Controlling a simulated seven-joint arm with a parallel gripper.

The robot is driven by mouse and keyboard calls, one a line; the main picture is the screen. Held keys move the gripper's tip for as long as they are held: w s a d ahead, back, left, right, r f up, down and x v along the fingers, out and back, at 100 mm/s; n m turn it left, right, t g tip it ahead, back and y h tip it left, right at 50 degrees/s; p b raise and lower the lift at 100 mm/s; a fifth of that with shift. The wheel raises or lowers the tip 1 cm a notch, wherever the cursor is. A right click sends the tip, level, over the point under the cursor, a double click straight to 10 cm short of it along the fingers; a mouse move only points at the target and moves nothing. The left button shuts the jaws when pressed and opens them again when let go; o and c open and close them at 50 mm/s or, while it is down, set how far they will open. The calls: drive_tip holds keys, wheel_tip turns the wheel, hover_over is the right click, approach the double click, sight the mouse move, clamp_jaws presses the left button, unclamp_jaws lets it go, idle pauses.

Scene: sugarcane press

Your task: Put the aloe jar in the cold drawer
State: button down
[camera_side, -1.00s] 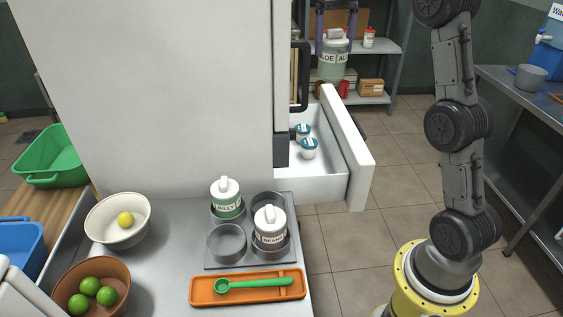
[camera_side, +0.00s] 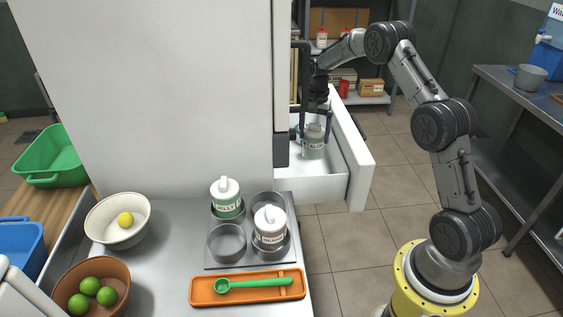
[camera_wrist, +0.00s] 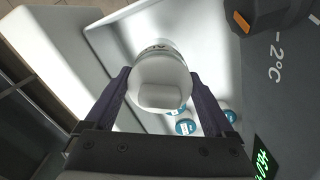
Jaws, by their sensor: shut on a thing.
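The aloe jar (camera_side: 313,148) has a grey-green body, a pale lid and a white label. It is upright within the open cold drawer (camera_side: 358,168), low between its walls; I cannot tell if it touches the drawer floor. My gripper (camera_side: 316,122) is above it, shut on its lid. In the wrist view the jar's white lid (camera_wrist: 160,85) is between my two fingers, with part of the label showing. Small tubs with blue lids (camera_wrist: 186,127) stand in the drawer close to the jar; in the side view the jar mostly hides them.
The tall white fridge body (camera_side: 150,90) and its dark handle (camera_side: 300,75) stand left of my gripper. The counter holds a rack with a jelly jar (camera_side: 226,197) and a beans jar (camera_side: 270,226), an orange tray (camera_side: 248,287) and bowls. Shelves stand behind.

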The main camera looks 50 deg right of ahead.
sight(313, 154)
drive_tip(key=shift+m, duration=0.4)
drive_tip(key=f, duration=0.8)
drive_tip(key=shift+s+a+f, duration=0.15)
drive_tip(key=shift+a, duration=0.05)
drive_tip(key=shift+f, duration=2.4)
drive_tip(key=shift+f, duration=0.2)
unclamp_jaws()
drive_tip(key=shift+r, duration=0.1)
wheel_tip(313, 154, up, 12)
drive_tip(key=shift+r, duration=0.1)
